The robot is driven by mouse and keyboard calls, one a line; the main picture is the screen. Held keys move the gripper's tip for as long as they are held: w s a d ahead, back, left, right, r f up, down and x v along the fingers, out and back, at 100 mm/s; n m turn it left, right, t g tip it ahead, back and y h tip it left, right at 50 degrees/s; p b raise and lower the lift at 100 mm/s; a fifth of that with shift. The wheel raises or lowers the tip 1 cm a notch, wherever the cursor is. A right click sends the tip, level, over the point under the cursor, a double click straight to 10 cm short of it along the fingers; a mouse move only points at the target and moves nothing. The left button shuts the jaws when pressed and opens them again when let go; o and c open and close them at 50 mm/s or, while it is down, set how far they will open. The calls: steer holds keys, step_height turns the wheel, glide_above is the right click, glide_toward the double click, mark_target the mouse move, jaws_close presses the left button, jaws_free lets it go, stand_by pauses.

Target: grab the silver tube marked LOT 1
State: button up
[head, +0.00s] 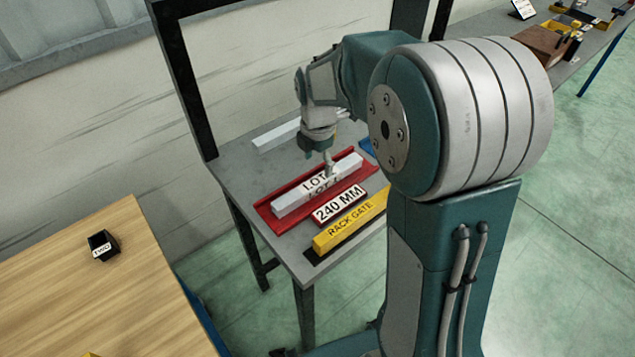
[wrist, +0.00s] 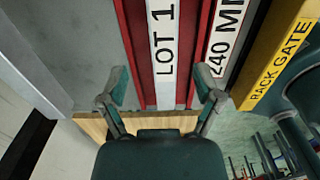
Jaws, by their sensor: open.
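The silver tube marked LOT 1 (head: 292,198) lies in a red tray (head: 272,219) on the grey bench. In the wrist view the tube's white label, reading LOT 1 (wrist: 163,40), runs between the red tray walls (wrist: 137,45). My gripper (head: 329,168) points down at the tube in the head view, close over its label. In the wrist view my gripper (wrist: 163,93) is open, one finger on each side of the tube and tray. Nothing is held. Whether the fingertips touch the tray cannot be told.
A 240 MM plate (head: 339,205) and a yellow RACK GATE bar (head: 350,219) lie in front of the tray. Another pale bar (head: 275,137) lies behind. A wooden table (head: 95,290) with a black block (head: 103,245) stands at left.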

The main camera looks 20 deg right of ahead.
mark_target(319, 179)
steer(key=f, duration=0.5)
steer(key=shift+s+d, duration=0.2)
steer(key=shift+d, duration=0.05)
steer(key=shift+a+f, duration=0.1)
steer(key=shift+f, duration=0.35)
jaws_close()
